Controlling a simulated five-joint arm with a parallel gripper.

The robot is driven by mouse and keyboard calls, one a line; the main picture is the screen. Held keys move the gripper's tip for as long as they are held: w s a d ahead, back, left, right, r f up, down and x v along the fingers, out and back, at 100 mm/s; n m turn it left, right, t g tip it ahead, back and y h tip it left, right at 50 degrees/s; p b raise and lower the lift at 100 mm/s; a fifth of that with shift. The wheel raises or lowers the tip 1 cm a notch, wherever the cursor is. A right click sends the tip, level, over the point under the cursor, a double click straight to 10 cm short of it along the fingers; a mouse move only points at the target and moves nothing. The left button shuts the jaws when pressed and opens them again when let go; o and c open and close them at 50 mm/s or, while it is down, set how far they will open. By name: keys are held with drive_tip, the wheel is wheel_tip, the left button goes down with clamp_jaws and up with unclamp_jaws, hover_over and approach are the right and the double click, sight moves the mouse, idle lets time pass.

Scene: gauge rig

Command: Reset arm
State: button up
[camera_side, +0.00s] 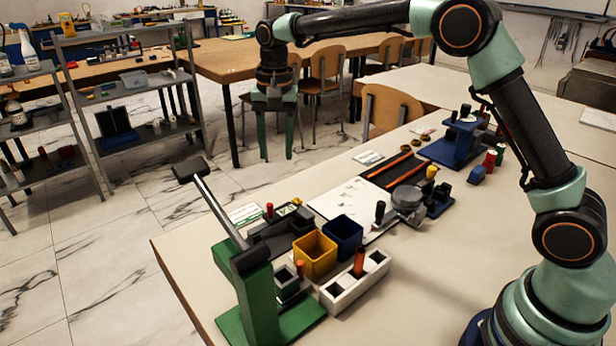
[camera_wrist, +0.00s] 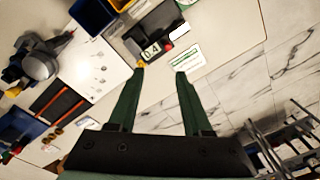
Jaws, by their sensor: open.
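My gripper (camera_side: 274,155) is open and empty in the side view. It hangs high, pointing down, and appears above the far edge of the workbench (camera_side: 450,258). In the wrist view my gripper (camera_wrist: 160,72) shows two green fingers spread apart with nothing between them. Beyond the fingertips lie a dark gauge with a display reading about 0.4 (camera_wrist: 151,51) and a white and green card (camera_wrist: 189,60). The green lever press (camera_side: 258,300) stands at the bench's near left, its lever raised at a slant.
A yellow bin (camera_side: 315,257) and a blue bin (camera_side: 343,238) stand mid-bench beside a white block with sockets (camera_side: 352,287). A round grey device (camera_side: 408,198) and a blue stand (camera_side: 455,146) are farther right. Grey shelves (camera_side: 140,88) stand at the left. The bench front is clear.

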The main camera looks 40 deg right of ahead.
drive_tip(key=s+d+r+n+t, duration=0.1)
drive_tip(key=s+d+r+n, duration=0.15)
drive_tip(key=s+r, duration=0.3)
drive_tip(key=s+d+n+t, duration=0.2)
drive_tip(key=s+d, duration=0.1)
drive_tip(key=s, duration=0.5)
drive_tip(key=s+d+f+n+t, duration=0.1)
drive_tip(key=s+d+n+t, duration=0.1)
drive_tip(key=s, duration=0.7)
drive_tip(key=shift+s+d+n, duration=0.2)
drive_tip(key=shift+d+n, duration=0.45)
drive_tip(key=shift+n, duration=0.2)
